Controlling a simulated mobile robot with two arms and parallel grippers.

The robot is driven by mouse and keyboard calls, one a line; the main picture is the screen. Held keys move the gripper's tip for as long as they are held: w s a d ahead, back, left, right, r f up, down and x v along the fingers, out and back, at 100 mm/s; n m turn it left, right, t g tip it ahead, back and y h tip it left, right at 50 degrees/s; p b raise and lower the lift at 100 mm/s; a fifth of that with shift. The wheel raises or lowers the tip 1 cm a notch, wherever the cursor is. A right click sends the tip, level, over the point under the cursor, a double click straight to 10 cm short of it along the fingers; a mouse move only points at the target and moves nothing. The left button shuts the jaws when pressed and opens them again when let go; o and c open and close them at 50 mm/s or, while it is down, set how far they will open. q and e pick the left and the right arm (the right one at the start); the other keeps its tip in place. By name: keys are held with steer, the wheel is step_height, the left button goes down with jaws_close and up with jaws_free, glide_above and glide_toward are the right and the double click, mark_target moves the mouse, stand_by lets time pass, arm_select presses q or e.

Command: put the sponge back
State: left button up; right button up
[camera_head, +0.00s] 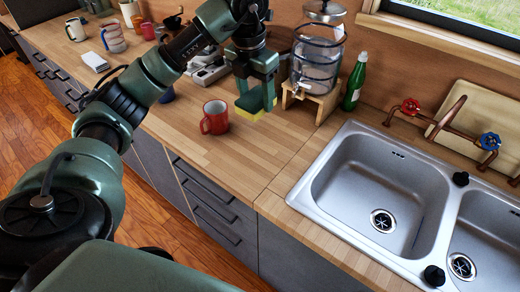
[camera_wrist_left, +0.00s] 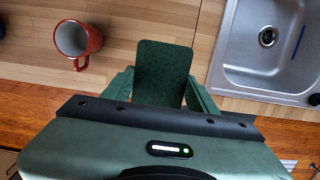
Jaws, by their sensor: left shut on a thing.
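The sponge (camera_head: 257,101) is yellow with a green face and is held above the wooden counter, right of the red mug. My left gripper (camera_head: 258,88) points down and is shut on it. In the left wrist view the sponge's dark green face (camera_wrist_left: 163,68) shows between the two fingers of my left gripper (camera_wrist_left: 165,88). The sponge appears clear of the counter. The sink (camera_head: 375,195) lies to the right of the sponge in the head view. My right gripper is not in view.
A red mug (camera_head: 214,118) stands close left of the sponge. A glass dispenser (camera_head: 318,55) on a wooden stand (camera_head: 322,104) and a green bottle (camera_head: 355,82) stand behind to the right. Copper taps (camera_head: 450,112) rise behind the sink. The counter in front (camera_head: 240,155) is clear.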

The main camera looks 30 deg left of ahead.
arm_select(q)
steer(key=p, duration=0.3)
glide_above(257, 158)
steer(key=f, duration=1.4)
steer(key=shift+s+f, duration=0.3)
steer(key=shift+f, duration=0.05)
step_height(257, 158, down, 5)
steer(key=shift+r+p, duration=0.1)
steer(key=shift+p, duration=0.55)
steer(key=o, duration=1.2)
steer(key=shift+f, duration=0.2)
